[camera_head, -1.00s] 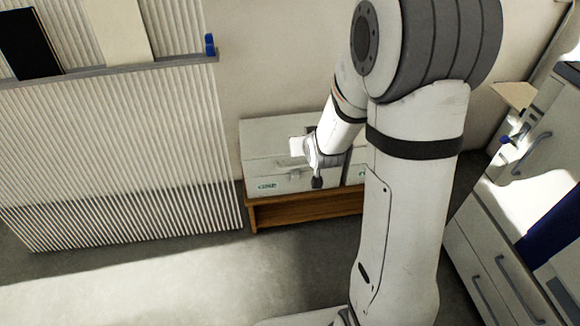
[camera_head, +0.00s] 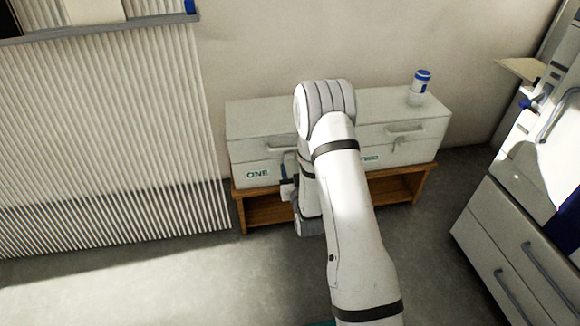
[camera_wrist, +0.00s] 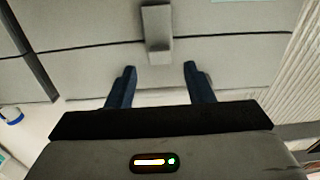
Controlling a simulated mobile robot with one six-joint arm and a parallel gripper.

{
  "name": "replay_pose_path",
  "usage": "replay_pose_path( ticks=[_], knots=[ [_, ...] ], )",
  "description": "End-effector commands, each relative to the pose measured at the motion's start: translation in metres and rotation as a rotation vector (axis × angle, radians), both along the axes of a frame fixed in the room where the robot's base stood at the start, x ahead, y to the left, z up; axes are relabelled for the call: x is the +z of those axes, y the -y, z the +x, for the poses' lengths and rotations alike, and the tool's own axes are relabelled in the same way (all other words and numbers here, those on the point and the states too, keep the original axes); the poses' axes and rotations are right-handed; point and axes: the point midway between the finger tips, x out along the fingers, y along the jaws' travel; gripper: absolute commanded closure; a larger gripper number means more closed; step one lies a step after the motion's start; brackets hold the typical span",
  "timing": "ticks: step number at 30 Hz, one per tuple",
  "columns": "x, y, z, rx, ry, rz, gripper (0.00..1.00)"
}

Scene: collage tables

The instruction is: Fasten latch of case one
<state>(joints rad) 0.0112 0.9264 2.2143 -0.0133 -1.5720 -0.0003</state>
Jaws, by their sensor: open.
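Case one (camera_head: 245,152) is a pale grey box with a green ONE label, at the left on a low wooden bench. My arm covers its right part in the head view. In the wrist view the front of case one (camera_wrist: 95,75) shows a dark lid seam. A grey latch (camera_wrist: 157,32) lies across that seam; I cannot tell whether it is fastened. My gripper (camera_wrist: 158,74) is open and empty, its two dark blue fingers pointing at the case on either side of the latch's line. In the head view my gripper (camera_head: 288,178) is at the case front.
A second grey case (camera_head: 425,135) stands to the right on the same wooden bench (camera_head: 425,180), with a blue and white container (camera_head: 421,82) on top. A ribbed panel (camera_head: 110,150) stands at the left, a drawer cabinet (camera_head: 510,240) at the right. The floor in front is clear.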

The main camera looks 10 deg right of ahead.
Motion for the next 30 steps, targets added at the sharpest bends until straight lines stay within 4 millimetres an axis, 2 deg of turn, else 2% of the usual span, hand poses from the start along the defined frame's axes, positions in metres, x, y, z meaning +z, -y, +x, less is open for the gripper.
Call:
replay_pose_path(
  ticks=[3, 7, 18, 30],
  knots=[
    [-0.002, 0.0, 0.019, 0.0, 0.002, 0.0, 0.53],
    [-0.002, 0.0, 0.033, 0.0, 0.001, 0.0, 0.53],
    [0.0, 0.001, 0.04, -0.001, -0.002, 0.0, 0.53],
    [0.0, 0.001, 0.04, -0.001, -0.002, 0.0, 0.85]
  ],
)
